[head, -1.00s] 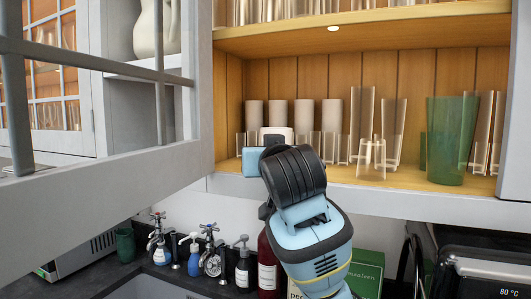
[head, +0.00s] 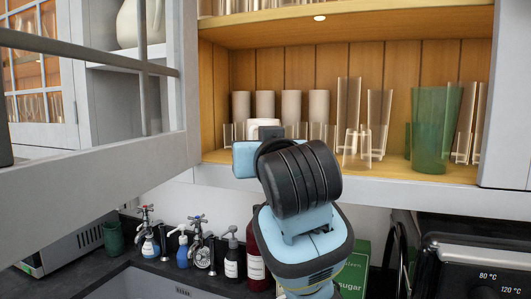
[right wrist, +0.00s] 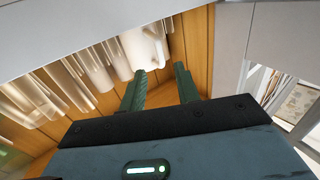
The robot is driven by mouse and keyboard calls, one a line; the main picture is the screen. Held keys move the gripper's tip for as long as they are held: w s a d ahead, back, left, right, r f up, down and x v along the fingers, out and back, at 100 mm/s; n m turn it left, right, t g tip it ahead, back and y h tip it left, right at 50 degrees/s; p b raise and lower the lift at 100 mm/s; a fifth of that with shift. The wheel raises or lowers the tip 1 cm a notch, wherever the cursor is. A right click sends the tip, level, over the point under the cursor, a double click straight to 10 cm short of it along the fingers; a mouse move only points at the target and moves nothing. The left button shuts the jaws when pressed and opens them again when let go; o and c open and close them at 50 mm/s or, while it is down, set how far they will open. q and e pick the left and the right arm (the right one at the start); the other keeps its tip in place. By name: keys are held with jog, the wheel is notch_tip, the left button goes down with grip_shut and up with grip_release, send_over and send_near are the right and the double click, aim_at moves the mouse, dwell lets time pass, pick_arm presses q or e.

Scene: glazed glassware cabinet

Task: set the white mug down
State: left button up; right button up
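The white mug (head: 264,127) stands on the cabinet's lower shelf, in front of the row of pale cups. In the head view its lower part is hidden behind my right gripper and wrist. In the right wrist view the mug (right wrist: 140,46) and its handle lie just beyond the fingertips. My right gripper (right wrist: 160,72) is open, its two green fingers apart with nothing between them. In the head view its fingers are hidden behind my dark wrist. My left gripper is not in view.
Pale cups (head: 291,105) and clear glasses (head: 378,118) stand beside and behind the mug. A green glass (head: 432,130) stands at the shelf's right. The cabinet door (head: 95,185) hangs open at left. Bottles (head: 232,258) and a coffee machine (head: 475,260) stand below.

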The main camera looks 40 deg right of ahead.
jog(key=shift+v, duration=2.35)
jog(key=shift+f, duration=0.1)
